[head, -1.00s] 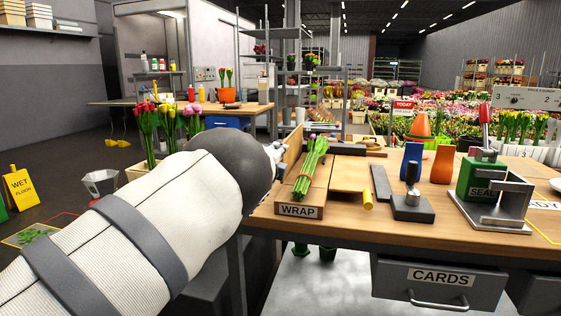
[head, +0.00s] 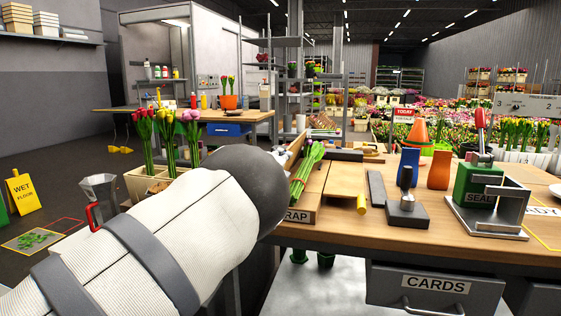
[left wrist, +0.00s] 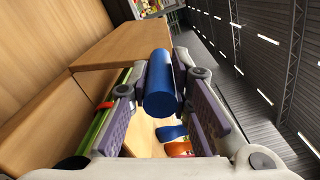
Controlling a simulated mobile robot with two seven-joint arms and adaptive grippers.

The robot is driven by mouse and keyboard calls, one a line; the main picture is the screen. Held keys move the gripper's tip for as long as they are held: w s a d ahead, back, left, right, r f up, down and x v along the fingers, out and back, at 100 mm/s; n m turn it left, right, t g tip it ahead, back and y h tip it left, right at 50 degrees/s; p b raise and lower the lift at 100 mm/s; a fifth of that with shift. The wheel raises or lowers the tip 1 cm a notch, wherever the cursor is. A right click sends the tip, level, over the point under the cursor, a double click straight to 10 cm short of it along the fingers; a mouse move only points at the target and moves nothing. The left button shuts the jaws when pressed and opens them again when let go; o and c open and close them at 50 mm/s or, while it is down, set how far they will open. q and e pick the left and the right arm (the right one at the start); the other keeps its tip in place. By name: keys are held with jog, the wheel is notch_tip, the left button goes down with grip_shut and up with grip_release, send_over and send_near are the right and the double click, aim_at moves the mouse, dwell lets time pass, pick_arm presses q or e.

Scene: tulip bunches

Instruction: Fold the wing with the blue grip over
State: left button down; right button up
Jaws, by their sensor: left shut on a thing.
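The wrap station (head: 299,216) is a wooden board on the workbench with a bunch of tulips (head: 307,175) lying on it. The wing with the blue grip (head: 295,147) rises at the board's left side, partly behind my left arm. Its wooden panel (left wrist: 112,45) also shows in the left wrist view. The blue grip (left wrist: 159,92) is a cylinder between the purple pads of my left gripper (left wrist: 162,105), which is shut on it. The other wing (head: 344,180), with a yellow grip (head: 361,204), lies flat to the right. My right gripper is not in view.
A dark block with a knob (head: 407,211), a blue holder (head: 409,165), an orange holder (head: 438,169) and the green sealer (head: 480,190) stand to the right on the bench. A cards drawer (head: 435,286) is below.

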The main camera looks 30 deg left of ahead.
pick_arm(q)
jog(key=shift+d, duration=0.2)
jog(key=c, duration=1.4)
grip_release()
jog(key=shift+w, duration=0.1)
jog(key=shift+c, duration=0.2)
jog(key=shift+s, duration=0.2)
jog(key=v, duration=1.1)
jog(key=shift+s+d, duration=0.2)
jog(key=shift+s, duration=0.1)
jog(key=shift+r, duration=0.1)
